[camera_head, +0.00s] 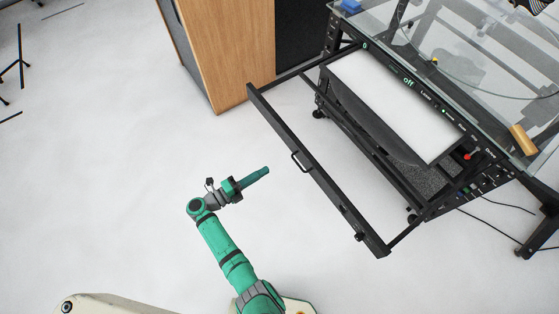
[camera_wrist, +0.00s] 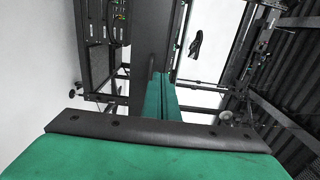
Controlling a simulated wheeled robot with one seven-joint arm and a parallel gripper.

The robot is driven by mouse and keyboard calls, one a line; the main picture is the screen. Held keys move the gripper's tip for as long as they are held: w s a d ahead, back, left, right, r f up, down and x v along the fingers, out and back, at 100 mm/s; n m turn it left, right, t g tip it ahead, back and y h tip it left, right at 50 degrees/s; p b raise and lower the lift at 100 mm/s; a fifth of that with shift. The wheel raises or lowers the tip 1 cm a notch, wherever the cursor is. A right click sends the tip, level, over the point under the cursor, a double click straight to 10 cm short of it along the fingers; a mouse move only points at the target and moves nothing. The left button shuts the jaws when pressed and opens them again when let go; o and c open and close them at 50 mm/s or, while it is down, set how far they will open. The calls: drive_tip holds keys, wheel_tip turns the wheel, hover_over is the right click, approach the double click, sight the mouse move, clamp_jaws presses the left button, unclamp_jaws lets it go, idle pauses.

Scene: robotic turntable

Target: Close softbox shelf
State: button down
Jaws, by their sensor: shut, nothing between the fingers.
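The softbox shelf (camera_head: 318,169) is a black frame pulled out from the turntable rig, with a long front bar and a small handle (camera_head: 301,161) on it. A softbox with a white top panel (camera_head: 394,104) sits behind the bar, under the rig's edge. My green gripper (camera_head: 262,172) is left of the front bar, apart from it, with its fingers together and pointing toward the bar. In the wrist view my shut fingers (camera_wrist: 161,96) point at the dark shelf frame, and a black handle (camera_wrist: 196,44) shows to their right.
The glass-topped turntable rig (camera_head: 465,60) stands at the upper right, with a wooden-handled object (camera_head: 523,140) on its edge. A wooden cabinet (camera_head: 226,50) stands behind the shelf's far end. Cables (camera_head: 500,215) lie on the floor at right. The pale floor (camera_head: 110,150) at left is mostly clear.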

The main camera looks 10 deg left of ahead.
sight(299, 150)
drive_tip(key=x, duration=1.3)
drive_tip(key=shift+w+d, duration=0.2)
